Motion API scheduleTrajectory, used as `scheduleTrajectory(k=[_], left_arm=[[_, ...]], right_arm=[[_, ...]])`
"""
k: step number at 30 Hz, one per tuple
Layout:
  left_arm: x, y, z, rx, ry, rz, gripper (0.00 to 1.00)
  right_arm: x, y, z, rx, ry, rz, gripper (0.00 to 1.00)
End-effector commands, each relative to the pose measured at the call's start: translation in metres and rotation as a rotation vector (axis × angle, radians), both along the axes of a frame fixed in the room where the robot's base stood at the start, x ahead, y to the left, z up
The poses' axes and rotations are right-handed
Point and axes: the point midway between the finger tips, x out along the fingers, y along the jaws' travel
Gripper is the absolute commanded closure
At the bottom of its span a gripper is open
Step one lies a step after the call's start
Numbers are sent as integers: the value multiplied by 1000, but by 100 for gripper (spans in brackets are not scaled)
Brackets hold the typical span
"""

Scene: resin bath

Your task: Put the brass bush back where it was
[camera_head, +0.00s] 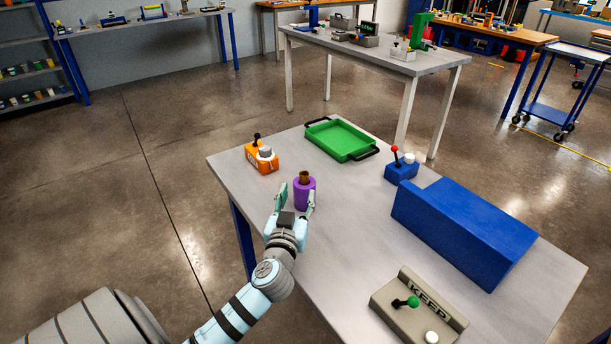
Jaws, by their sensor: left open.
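The brass bush (305,176) looks like a small brown-gold cylinder. It sits upright in the top of a purple cylinder (304,196) on the grey table, with its lower part hidden. My left gripper (297,194) is open at the near side of the purple cylinder, one finger to its left and one at its right front. I cannot tell whether the fingers touch the cylinder. My right gripper is not in view.
An orange box with a black lever (262,160) stands left of a green tray (340,139). A blue box with a red lever (401,171), a large blue block (462,228) and a grey box marked KEEP (418,309) stand on the right. The table (350,230) is bare between them.

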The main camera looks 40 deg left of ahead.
Motion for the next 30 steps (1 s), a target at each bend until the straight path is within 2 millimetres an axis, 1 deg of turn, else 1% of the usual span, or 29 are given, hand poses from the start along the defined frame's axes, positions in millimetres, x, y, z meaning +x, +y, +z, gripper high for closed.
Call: scheduleTrajectory(k=[1, 7, 12, 15, 20, 23, 28, 29, 30], left_arm=[[10, 6, 1, 2, 0, 3, 55], [35, 18, 2, 0, -1, 3, 55], [66, 31, 2, 2, 1, 1, 55], [74, 35, 2, 0, 0, -1, 55], [74, 35, 2, 1, 0, -1, 55], [74, 35, 2, 1, 0, -1, 69], [73, 35, 2, 1, 0, -1, 97], [73, 35, 2, 1, 0, -1, 100], [73, 35, 2, 1, 0, -1, 100]], right_arm=[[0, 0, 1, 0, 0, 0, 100], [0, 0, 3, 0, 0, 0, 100], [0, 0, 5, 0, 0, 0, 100], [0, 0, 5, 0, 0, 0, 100], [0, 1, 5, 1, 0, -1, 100], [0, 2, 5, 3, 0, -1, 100], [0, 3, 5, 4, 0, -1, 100], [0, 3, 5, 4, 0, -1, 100], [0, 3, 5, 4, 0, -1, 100]])
